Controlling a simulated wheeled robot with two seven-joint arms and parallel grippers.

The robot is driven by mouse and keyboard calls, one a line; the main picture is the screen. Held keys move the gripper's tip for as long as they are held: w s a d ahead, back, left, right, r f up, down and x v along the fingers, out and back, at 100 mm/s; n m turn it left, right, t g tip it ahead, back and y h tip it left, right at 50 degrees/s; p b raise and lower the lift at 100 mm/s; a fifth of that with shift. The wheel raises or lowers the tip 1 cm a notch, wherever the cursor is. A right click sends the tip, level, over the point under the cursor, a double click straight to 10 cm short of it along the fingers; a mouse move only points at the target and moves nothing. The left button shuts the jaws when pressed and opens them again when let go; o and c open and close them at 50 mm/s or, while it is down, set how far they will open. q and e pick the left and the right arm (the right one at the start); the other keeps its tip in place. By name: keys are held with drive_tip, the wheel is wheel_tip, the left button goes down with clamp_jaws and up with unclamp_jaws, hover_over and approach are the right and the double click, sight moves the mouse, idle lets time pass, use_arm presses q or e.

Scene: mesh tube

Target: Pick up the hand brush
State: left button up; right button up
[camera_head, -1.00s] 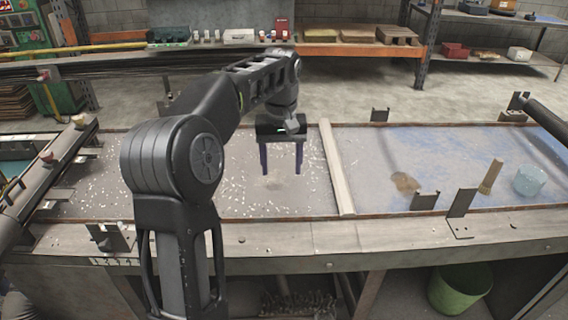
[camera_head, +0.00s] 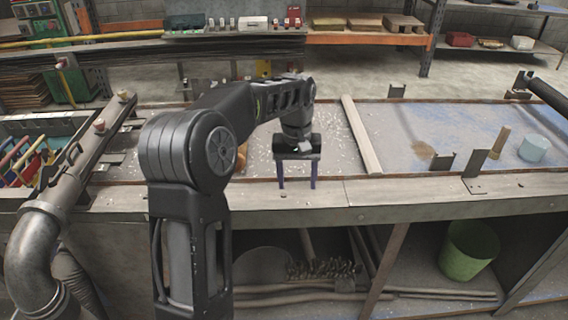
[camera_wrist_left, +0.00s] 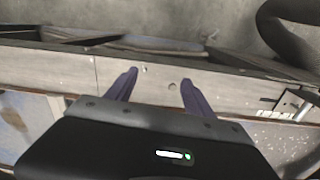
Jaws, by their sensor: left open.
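My left gripper (camera_head: 297,186) is open and empty. It hangs over the near edge of the bench, its fingers pointing down. In the left wrist view the two purple fingers (camera_wrist_left: 158,82) stand apart with only the bench's edge board behind them. I cannot pick out the hand brush for certain. A brown wooden piece (camera_head: 242,158) shows partly behind my left arm, mostly hidden. An upright wooden stick (camera_head: 499,142) stands at the right of the bench, and a bristly heap (camera_head: 325,268) lies on the lower shelf. My right gripper is not in view.
A wooden bar (camera_head: 362,140) divides the speckled bench tray (camera_head: 345,115). A pale blue cup (camera_head: 534,148) and metal brackets (camera_head: 476,165) stand at the right. A green bucket (camera_head: 467,250) is below. A crate with coloured handles (camera_head: 20,160) is at the left.

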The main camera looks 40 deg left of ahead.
use_arm(q)
drive_tip(key=s+d+f+m+h, duration=0.1)
drive_tip(key=s+d+f+m, duration=0.1)
drive_tip(key=d+f, duration=0.75)
drive_tip(key=s+d+f+m+h, duration=0.1)
drive_tip(key=s+d+f, duration=0.1)
drive_tip(key=d+f, duration=0.8)
drive_tip(key=s+d+f+m, duration=0.1)
drive_tip(key=s+d+f, duration=0.4)
drive_tip(key=s, duration=0.5)
drive_tip(key=s+d+f+m+h, duration=0.1)
drive_tip(key=s+d+f, duration=0.5)
drive_tip(key=s+f, duration=0.4)
drive_tip(key=shift+s+d+h, duration=0.25)
drive_tip(key=shift+s+h, duration=0.05)
drive_tip(key=shift+s, duration=0.4)
